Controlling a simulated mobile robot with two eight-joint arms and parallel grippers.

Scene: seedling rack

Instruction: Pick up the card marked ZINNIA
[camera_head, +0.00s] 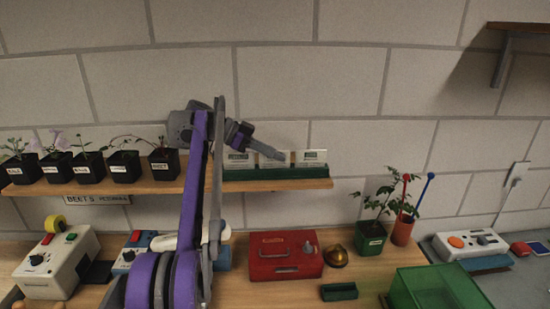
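Several white cards stand in a green holder (285,174) on the right part of the wooden shelf: a left card (237,158), a middle card (277,164) and a right card (314,156). Their print is too small to read surely, so I cannot tell which is marked ZINNIA. My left gripper (282,157) reaches in from the left, its tip overlapping the middle card in the picture. I cannot tell whether it touches the card or how its fingers stand. My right gripper is out of view.
Several black pots (88,167) with seedlings stand on the shelf (150,188) at left. Below, the counter (235,290) holds a red box (286,264), a brass bell (336,256), a green plant pot (369,242) and a green bin (436,289). A bracketed shelf (520,27) is upper right.

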